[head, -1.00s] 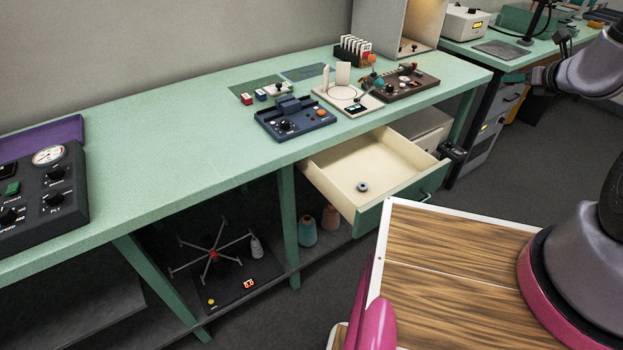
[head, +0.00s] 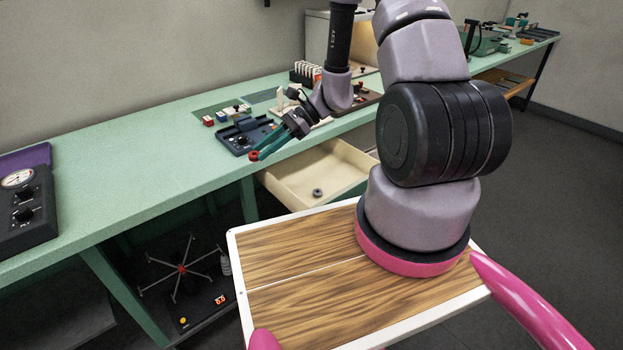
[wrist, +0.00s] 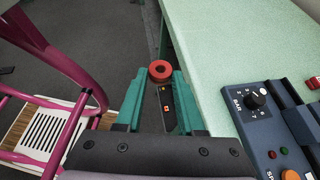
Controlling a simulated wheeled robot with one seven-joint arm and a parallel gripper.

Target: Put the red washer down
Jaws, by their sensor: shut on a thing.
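My gripper (head: 262,156) is shut on the red washer (head: 254,155), a small ring at its fingertips. In the head view they appear over the bench's front edge, left of the open drawer. In the wrist view, the washer (wrist: 160,80) sits between the teal fingertips (wrist: 160,76), in the air just off the bench's front edge. The floor and a dark unit with a red display show below it. The washer touches no surface that I can see.
The green bench (head: 130,150) has free room left of the blue control box (head: 243,136). An open cream drawer (head: 290,190) holds a grey ring (head: 317,193). A dark gauge panel (head: 28,205) stands at the far left. A winder (head: 182,270) stands below.

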